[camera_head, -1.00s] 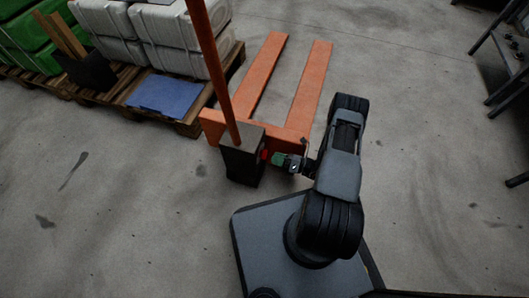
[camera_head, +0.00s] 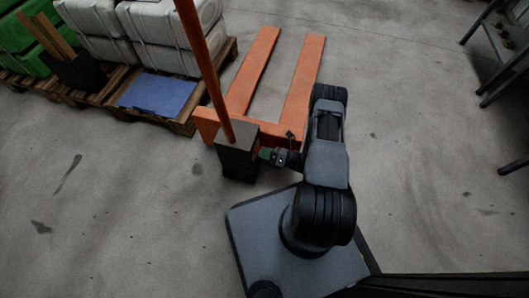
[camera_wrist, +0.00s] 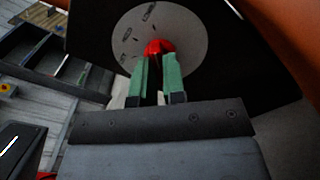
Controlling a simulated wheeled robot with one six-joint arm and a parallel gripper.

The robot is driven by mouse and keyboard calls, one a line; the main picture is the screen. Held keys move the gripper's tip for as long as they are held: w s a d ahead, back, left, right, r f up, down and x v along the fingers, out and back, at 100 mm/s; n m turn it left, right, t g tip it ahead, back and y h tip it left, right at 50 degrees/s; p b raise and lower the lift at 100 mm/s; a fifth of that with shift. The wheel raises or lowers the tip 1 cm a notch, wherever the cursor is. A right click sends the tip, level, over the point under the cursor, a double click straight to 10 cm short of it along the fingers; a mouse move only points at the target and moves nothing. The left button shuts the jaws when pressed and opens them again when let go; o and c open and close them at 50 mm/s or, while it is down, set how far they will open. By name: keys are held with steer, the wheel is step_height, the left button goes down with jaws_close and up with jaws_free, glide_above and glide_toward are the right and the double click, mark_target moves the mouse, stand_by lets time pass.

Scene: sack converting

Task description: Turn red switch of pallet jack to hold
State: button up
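The orange pallet jack (camera_head: 207,124) stands left of my arm, its handle rising from a dark box (camera_head: 237,160). In the wrist view the red switch (camera_wrist: 158,46) sits in the middle of a grey round dial (camera_wrist: 185,35) with dark marks, too small to read. My gripper (camera_wrist: 156,58) has green fingers standing apart, with a gap between them. Their tips are at the lower part of the red switch and cover some of it. Whether they touch it cannot be told. In the head view the gripper (camera_head: 265,153) is close against the right side of the box.
A wooden pallet (camera_head: 183,122) with white containers (camera_head: 165,42), green crates and a blue sheet (camera_head: 158,95) stands left of the jack. A dark rack (camera_head: 500,55) is at the upper right. The concrete floor on the right is clear.

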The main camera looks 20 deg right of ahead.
jaws_close()
steer(key=shift+n+b, duration=0.3)
steer(key=shift+n, duration=4)
steer(key=o, duration=0.5)
jaws_free()
steer(key=shift+d, duration=0.1)
